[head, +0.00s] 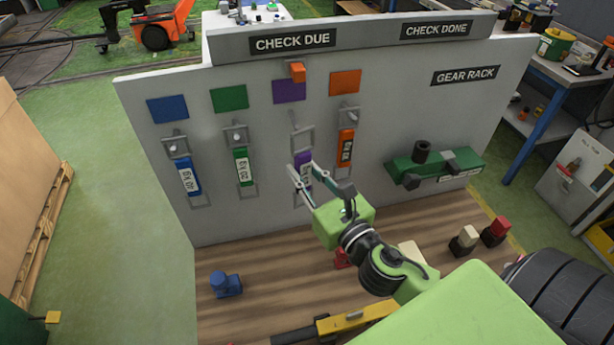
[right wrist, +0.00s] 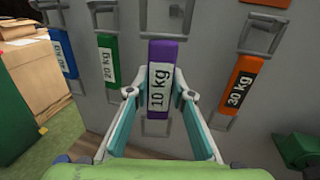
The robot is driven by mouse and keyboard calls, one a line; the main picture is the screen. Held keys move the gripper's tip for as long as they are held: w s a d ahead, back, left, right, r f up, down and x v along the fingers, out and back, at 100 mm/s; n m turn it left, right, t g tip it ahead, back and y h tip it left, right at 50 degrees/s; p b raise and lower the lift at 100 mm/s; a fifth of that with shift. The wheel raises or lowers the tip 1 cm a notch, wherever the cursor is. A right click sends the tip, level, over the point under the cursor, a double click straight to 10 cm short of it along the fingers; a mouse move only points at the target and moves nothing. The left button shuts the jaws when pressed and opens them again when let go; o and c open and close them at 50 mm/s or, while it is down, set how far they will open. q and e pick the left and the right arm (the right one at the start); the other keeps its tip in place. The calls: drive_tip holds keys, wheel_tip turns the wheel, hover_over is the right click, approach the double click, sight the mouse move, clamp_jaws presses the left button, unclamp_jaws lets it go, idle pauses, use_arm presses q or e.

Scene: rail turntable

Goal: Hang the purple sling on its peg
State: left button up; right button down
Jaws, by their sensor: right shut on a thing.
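The purple sling (head: 303,161), labelled 10 kg, stands upright in front of the grey board. In the right wrist view the sling (right wrist: 160,75) is between the two fingers of my right gripper (right wrist: 158,95), which is shut on it. My right gripper (head: 318,178) also shows in the head view, reaching up from the lower right. A metal ring (head: 303,138) shows above the purple band. The purple square (head: 289,91) marks its column. I cannot tell whether the ring is around the peg or just in front of it. My left gripper is not in view.
A blue sling (head: 187,178), a green sling (head: 243,167) and an orange sling (head: 346,148) hang in neighbouring columns. A green gear rack (head: 435,167) projects at right. Below, the wooden surface (head: 270,270) holds a blue block (head: 225,284) and a yellow tool (head: 355,318).

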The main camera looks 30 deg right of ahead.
drive_tip(key=shift+w+d, duration=0.15)
drive_tip(key=shift+w, duration=0.4)
drive_tip(key=shift+w+d, duration=0.15)
drive_tip(key=shift+w, duration=0.4)
drive_tip(key=shift+w+d+f, duration=0.1)
drive_tip(key=shift+w+d, duration=0.15)
drive_tip(key=shift+w, duration=0.6)
drive_tip(key=shift+w+d+f, duration=0.1)
drive_tip(key=shift+w+d, duration=0.1)
drive_tip(key=shift+w, duration=0.6)
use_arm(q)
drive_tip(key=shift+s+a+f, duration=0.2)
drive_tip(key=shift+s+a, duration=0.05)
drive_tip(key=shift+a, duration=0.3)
use_arm(e)
drive_tip(key=shift+w+d+f, duration=0.15)
drive_tip(key=shift+w+f, duration=0.35)
drive_tip(key=shift+w, duration=0.1)
drive_tip(key=c, duration=1.7)
unclamp_jaws()
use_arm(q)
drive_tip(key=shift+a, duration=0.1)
use_arm(e)
drive_tip(key=shift+f, duration=0.1)
drive_tip(key=s, duration=1.2)
